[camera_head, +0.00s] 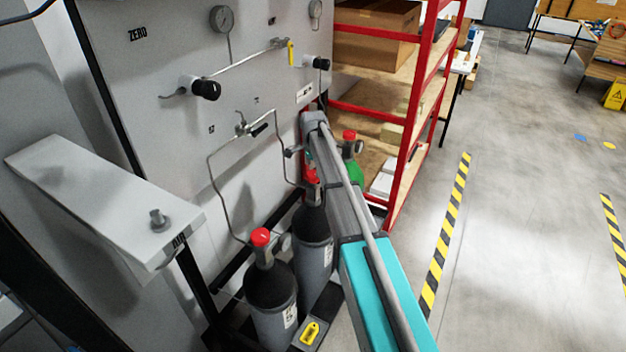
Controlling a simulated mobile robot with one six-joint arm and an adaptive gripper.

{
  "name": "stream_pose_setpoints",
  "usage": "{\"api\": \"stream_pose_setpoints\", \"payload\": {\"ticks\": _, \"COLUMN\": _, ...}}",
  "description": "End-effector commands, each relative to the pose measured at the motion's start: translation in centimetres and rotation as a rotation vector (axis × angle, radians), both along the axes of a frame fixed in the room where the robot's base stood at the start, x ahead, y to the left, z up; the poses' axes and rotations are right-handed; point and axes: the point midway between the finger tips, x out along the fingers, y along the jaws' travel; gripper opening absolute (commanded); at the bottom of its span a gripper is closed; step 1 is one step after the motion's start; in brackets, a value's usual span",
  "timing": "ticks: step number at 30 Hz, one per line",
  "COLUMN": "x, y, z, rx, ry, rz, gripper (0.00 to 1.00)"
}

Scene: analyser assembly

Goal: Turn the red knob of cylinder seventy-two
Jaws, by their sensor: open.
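Three gas cylinders with red knobs stand by the grey panel. The front dark grey cylinder (271,290) has a red knob (260,237) on top. A second dark grey cylinder (313,240) stands just behind it to the right, with its red knob (312,176) beside my arm. A green cylinder (355,170) with a red knob (349,134) stands farther back, partly hidden by my arm. The white labels are too small to read, so I cannot tell which is seventy-two. My arm reaches up between the cylinders; my gripper cannot be made out.
The grey panel (150,85) carries gauges, thin pipes and black-knobbed valves. A light-coloured shelf (105,195) juts out at left. A red-framed rack (410,120) with boxes stands behind my arm. Open floor (520,230) with yellow-black striped tape lies at right.

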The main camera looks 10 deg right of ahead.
Motion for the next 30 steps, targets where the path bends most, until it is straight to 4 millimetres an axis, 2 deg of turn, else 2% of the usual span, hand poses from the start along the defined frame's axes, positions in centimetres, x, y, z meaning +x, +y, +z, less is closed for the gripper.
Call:
{"api": "stream_pose_setpoints", "payload": {"ticks": 1, "x": 0.0, "y": 0.0, "z": -0.8, "rx": 0.0, "ry": 0.0, "rz": 0.0, "gripper": 1.0}}
{"api": "stream_pose_setpoints", "payload": {"ticks": 9, "x": 0.0, "y": 0.0, "z": -2.3, "rx": 0.0, "ry": 0.0, "rz": 0.0, "gripper": 1.0}}
{"api": "stream_pose_setpoints", "payload": {"ticks": 25, "x": 0.0, "y": 0.0, "z": -2.7, "rx": 0.0, "ry": 0.0, "rz": 0.0, "gripper": 1.0}}
{"api": "stream_pose_setpoints", "payload": {"ticks": 26, "x": 0.0, "y": 0.0, "z": -2.7, "rx": 0.0, "ry": 0.0, "rz": 0.0, "gripper": 0.96}}
{"api": "stream_pose_setpoints", "payload": {"ticks": 30, "x": 0.0, "y": 0.0, "z": -2.7, "rx": 0.0, "ry": 0.0, "rz": 0.0, "gripper": 0.7}}
